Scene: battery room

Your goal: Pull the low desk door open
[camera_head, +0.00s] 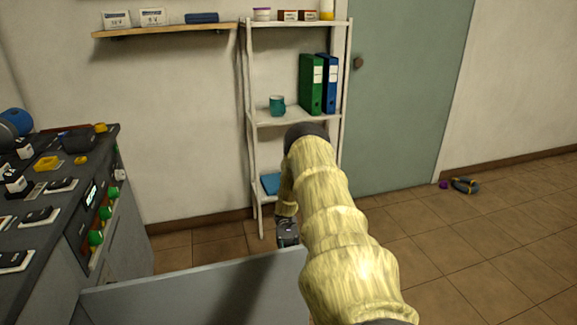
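The low desk door (205,291) appears as a flat grey panel at the bottom of the view. It stands out to the right from the dark desk (50,222) at the left, swung open. Its top edge is visible; its lower part is cut off by the frame. My gripper (288,236) is a small dark shape at the panel's far right end, beyond its top edge. My pale yellow arm covers part of the panel's right end. The fingertips are hidden behind the panel, so neither contact nor finger opening can be made out.
A white shelf rack (291,121) with green (311,84) and blue binders stands against the back wall. A grey-green room door (405,95) is to its right. The floor at right is mostly clear.

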